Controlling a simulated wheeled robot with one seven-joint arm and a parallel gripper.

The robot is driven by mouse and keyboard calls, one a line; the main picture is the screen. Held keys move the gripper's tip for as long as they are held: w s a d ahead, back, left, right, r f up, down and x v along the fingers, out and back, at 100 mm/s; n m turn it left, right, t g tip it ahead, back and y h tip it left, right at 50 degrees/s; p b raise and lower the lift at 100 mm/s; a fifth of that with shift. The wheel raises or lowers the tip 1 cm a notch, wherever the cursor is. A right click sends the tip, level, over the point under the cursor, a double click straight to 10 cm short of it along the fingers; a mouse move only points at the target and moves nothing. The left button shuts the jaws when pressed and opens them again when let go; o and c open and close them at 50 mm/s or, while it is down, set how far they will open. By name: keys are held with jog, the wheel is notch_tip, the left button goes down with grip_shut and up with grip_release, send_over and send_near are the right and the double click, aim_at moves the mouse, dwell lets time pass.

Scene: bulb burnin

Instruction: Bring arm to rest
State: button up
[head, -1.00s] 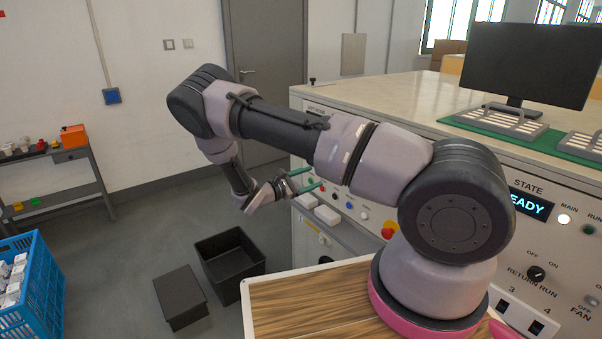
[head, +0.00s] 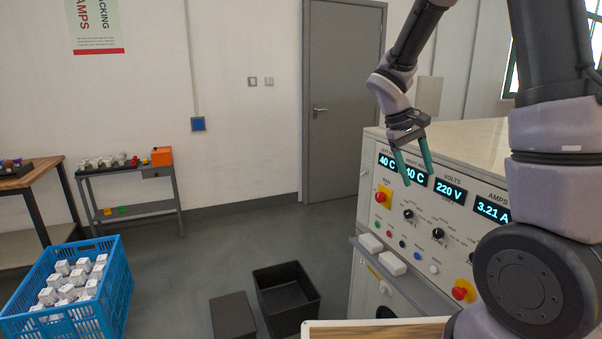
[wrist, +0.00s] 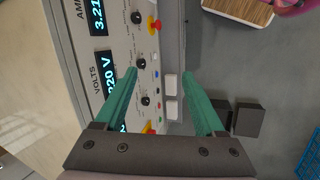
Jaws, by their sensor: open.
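My gripper (head: 416,168) has two green fingers, spread apart with nothing between them. In the head view it hangs in the air in front of the left end of the control cabinet (head: 440,262), pointing down. My arm is raised and bent on the right side of that view. In the wrist view my gripper (wrist: 160,88) shows both fingers apart, with the cabinet's panel and two white blocks (wrist: 171,95) seen beyond them. The fingers touch nothing that I can see.
A black open bin (head: 287,296) and a dark box (head: 232,316) stand on the floor. A blue crate (head: 112,292) of white cartons is at lower left. A grey shelf table (head: 135,212) stands by the wall. The floor between is clear.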

jog(key=s+a+r+m+t+y, duration=0.2)
jog(key=s+r+m+t+y, duration=0.1)
jog(key=s+r, duration=0.5)
jog(key=s+a+r+m+t+y, duration=0.2)
jog(key=s+r+t, duration=0.3)
jog(key=s+r, duration=0.3)
jog(key=shift+s+a+r+m+y, duration=0.15)
jog(key=shift+r+m+y, duration=0.25)
jog(key=shift+m+y, duration=0.35)
